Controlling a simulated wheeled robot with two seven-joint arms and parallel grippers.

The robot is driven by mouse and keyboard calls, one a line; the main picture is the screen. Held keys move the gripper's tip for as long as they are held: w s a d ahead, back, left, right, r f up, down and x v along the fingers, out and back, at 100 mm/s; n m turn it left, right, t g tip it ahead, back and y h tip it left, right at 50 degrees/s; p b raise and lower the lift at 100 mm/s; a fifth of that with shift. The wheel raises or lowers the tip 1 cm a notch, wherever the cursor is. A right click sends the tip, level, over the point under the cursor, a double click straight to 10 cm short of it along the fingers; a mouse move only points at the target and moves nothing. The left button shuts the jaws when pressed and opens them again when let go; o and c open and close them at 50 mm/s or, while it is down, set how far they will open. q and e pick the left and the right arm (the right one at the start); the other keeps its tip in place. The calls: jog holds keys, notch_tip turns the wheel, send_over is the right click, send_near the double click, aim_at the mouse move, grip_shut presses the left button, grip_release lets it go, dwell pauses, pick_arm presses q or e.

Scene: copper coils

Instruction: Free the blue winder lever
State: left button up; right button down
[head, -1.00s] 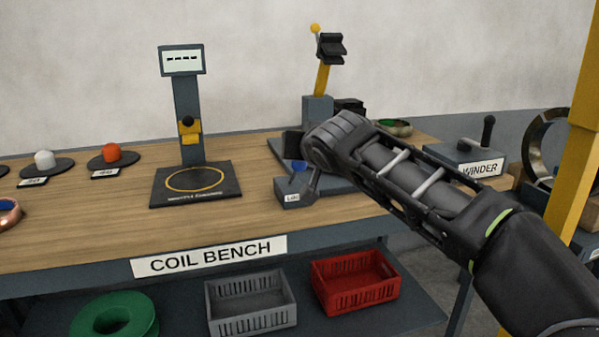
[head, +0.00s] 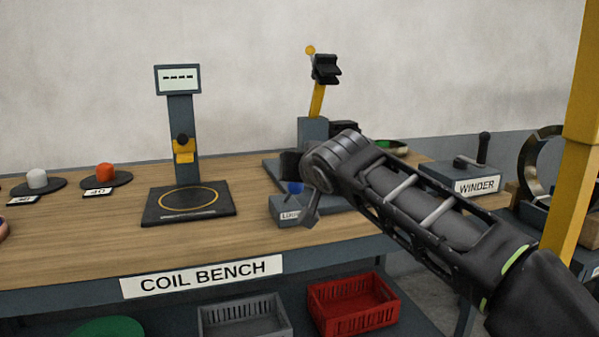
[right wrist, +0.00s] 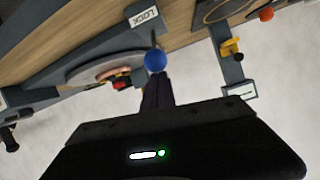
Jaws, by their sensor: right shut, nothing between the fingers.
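The blue knob of the winder lever (head: 294,188) stands on a small grey box labelled LOCK (head: 285,210) at the bench's front edge. My right arm reaches over from the right, and its wrist covers part of the area just right of the knob. In the right wrist view the blue knob (right wrist: 155,60) lies straight ahead of the closed fingertips of my right gripper (right wrist: 156,77). They overlap its lower edge in the picture; I cannot tell whether they touch it. The fingers hold nothing. My left gripper is not in view.
The winder's yellow post (head: 318,100) rises behind my wrist. The box labelled WINDER (head: 462,178) with a crank is at right. A scale (head: 188,204) stands left of the lock box. A yellow upright (head: 572,150) is near my arm. Bare bench lies at front left.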

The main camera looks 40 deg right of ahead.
jog(key=r+p, duration=0.1)
jog(key=w+d+r+p, duration=0.1)
jog(key=r+p, duration=0.1)
jog(key=shift+w+d+r, duration=0.15)
jog(key=shift+w+r, duration=0.05)
jog(key=shift+r, duration=0.1)
jog(key=f+v, duration=0.2)
jog(key=v, duration=0.7)
jog(key=shift+s+a, duration=0.25)
jog(key=shift+s, duration=0.4)
jog(key=shift+r, duration=0.1)
